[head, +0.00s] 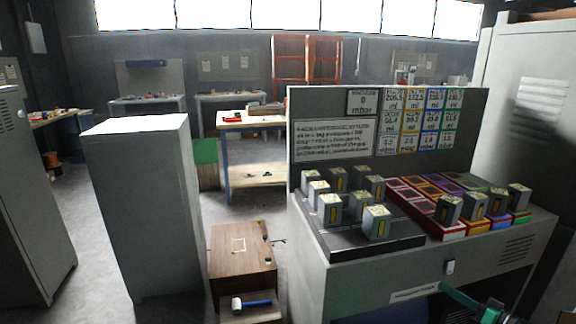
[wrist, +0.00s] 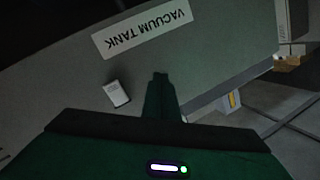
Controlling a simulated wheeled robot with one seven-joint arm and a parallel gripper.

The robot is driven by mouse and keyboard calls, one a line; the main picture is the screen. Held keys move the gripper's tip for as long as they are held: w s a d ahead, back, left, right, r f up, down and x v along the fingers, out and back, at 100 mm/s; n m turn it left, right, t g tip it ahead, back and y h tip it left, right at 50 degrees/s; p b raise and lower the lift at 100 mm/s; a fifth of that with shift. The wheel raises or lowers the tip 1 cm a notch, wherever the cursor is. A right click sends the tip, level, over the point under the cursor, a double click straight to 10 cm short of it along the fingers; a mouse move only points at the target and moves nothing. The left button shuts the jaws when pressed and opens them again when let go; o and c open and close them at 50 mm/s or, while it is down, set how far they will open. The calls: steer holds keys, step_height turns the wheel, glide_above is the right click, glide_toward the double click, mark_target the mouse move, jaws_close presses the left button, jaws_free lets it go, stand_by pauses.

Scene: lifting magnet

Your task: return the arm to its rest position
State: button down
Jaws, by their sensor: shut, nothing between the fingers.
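My gripper (wrist: 160,78) is shut and empty. In the wrist view its narrow dark fingers stand together in front of a grey panel, with nothing held between them. Part of my green arm shows at the lower right of the head view, in front of the grey bench (head: 345,285). The panel carries a white label reading VACUUM TANK (wrist: 142,27), upside down in the wrist view. A small white switch (wrist: 117,93) is left of the fingers there. The switch also shows on the bench front in the head view (head: 450,267). The gap between fingers and panel cannot be told.
Several grey blocks stand on a black tray (head: 335,247) and on coloured trays (head: 447,233) on the bench. A sign board (head: 332,146) rises behind them. A tall grey cabinet (head: 145,210) and a wooden box (head: 240,275) with a mallet (head: 252,303) are left.

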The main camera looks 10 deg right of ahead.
steer(key=s+a+r+n+g+y, duration=0.1)
steer(key=s+a+n+g, duration=0.15)
steer(key=a+g, duration=0.35)
steer(key=s+a+r+n+g, duration=0.1)
steer(key=s+a+g, duration=0.2)
steer(key=a+g, duration=0.25)
steer(key=s+a+r+m+g+h, duration=0.2)
steer(key=s+a+r+m+h, duration=0.1)
steer(key=s+r, duration=0.7)
steer(key=s+a+r+m+g+h, duration=0.2)
steer(key=s+a+r+m+h, duration=0.1)
steer(key=s+r, duration=0.7)
steer(key=shift+s+a+m+h, duration=0.15)
steer(key=shift+s+m+h, duration=0.4)
steer(key=shift+m, duration=0.4)
steer(key=shift+w+r, duration=0.1)
steer(key=shift+w, duration=0.05)
steer(key=shift+w+f+g, duration=0.25)
steer(key=shift+w, duration=0.4)
